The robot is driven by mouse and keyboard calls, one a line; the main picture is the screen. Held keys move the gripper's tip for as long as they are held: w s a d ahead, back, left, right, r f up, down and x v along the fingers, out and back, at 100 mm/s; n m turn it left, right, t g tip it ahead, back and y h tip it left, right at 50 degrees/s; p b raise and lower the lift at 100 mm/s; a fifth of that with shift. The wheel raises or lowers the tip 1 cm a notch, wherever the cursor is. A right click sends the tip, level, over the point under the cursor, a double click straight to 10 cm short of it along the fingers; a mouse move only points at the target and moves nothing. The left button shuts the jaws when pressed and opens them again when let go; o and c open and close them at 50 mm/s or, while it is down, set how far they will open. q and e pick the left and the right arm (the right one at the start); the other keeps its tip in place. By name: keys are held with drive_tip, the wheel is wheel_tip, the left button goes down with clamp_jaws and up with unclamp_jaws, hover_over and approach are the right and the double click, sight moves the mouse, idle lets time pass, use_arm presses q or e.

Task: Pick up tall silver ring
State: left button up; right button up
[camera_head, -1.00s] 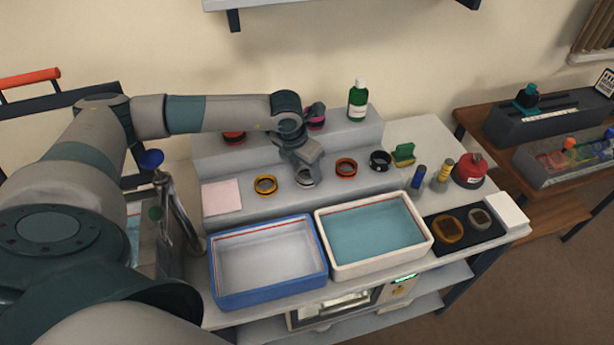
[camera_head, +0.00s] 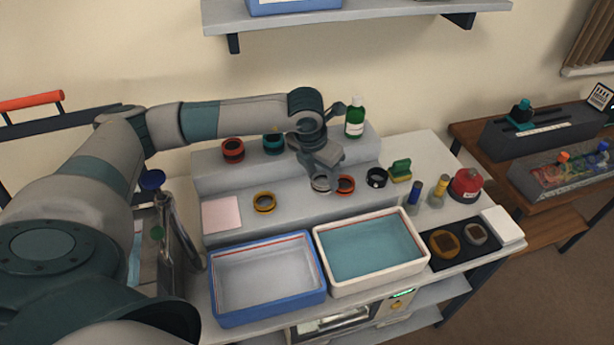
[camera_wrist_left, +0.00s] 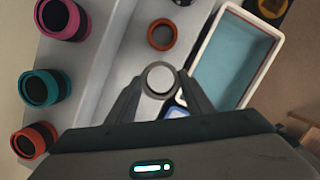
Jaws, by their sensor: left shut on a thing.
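The tall silver ring (camera_head: 321,183) is at the tip of my left gripper (camera_head: 322,177), just left of a red-orange ring (camera_head: 345,184), over the lower step. In the left wrist view the silver ring (camera_wrist_left: 160,79) sits between the two fingertips of my left gripper (camera_wrist_left: 160,84), which are shut on it. I cannot tell for sure whether it is clear of the step's surface. My right gripper is in neither view.
On the lower step are a yellow ring (camera_head: 264,202), a black ring (camera_head: 377,178) and a pink pad (camera_head: 221,214). A green bottle (camera_head: 355,117) stands on the upper step. A blue tray (camera_head: 268,318) and a white tray (camera_head: 375,281) lie in front.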

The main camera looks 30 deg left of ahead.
use_arm(q)
drive_tip(key=d+r, duration=0.4)
drive_tip(key=d, duration=0.2)
drive_tip(key=shift+w+d+p, duration=0.3)
drive_tip(key=shift+w, duration=0.1)
drive_tip(key=shift+s+a+f, duration=0.1)
drive_tip(key=shift+s, duration=0.05)
